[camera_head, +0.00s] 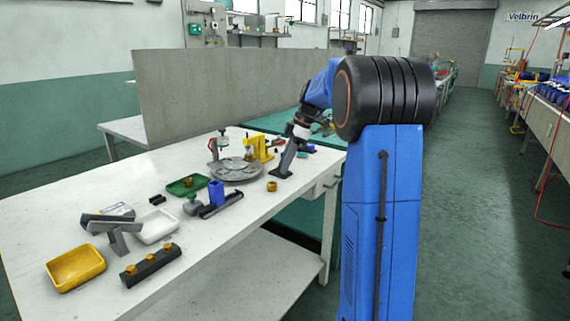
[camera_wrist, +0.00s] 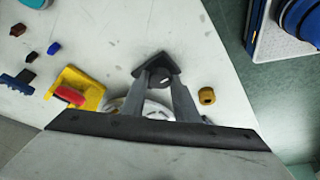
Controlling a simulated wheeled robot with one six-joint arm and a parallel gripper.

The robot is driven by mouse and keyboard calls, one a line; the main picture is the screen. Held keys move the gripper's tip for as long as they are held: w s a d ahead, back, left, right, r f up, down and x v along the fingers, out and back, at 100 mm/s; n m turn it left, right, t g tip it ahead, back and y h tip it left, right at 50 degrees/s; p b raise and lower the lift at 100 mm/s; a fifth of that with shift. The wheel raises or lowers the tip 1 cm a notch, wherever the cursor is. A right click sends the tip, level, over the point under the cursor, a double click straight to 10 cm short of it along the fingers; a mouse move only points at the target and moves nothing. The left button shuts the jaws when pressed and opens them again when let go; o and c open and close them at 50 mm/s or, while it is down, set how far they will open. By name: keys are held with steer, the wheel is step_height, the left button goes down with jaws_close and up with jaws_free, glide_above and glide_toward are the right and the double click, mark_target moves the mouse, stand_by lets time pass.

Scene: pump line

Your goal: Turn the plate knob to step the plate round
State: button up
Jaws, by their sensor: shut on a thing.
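The plate knob (camera_wrist: 159,77) is a dark round knob on a dark square base, seen in the wrist view. My gripper (camera_wrist: 160,80) is shut on it, with one grey finger on each side. In the head view my gripper (camera_head: 284,169) points down at the dark base (camera_head: 281,174), right of the plate; the knob is hidden there. The plate (camera_head: 237,171) is a grey round disc with markings on top, lying flat on the table. In the wrist view only a pale edge of it shows behind my fingers.
A yellow fixture (camera_head: 259,148) with a red part stands behind the plate, close to my gripper. A blue block (camera_head: 216,192), a green tray (camera_head: 187,184) and other parts lie to the left. A grey panel (camera_head: 220,95) stands behind.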

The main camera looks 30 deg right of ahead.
stand_by(0.4)
steer(key=o, duration=1.1)
steer(key=shift+c, duration=0.2)
steer(key=v, duration=1.7)
steer(key=shift+w+r, duration=0.2)
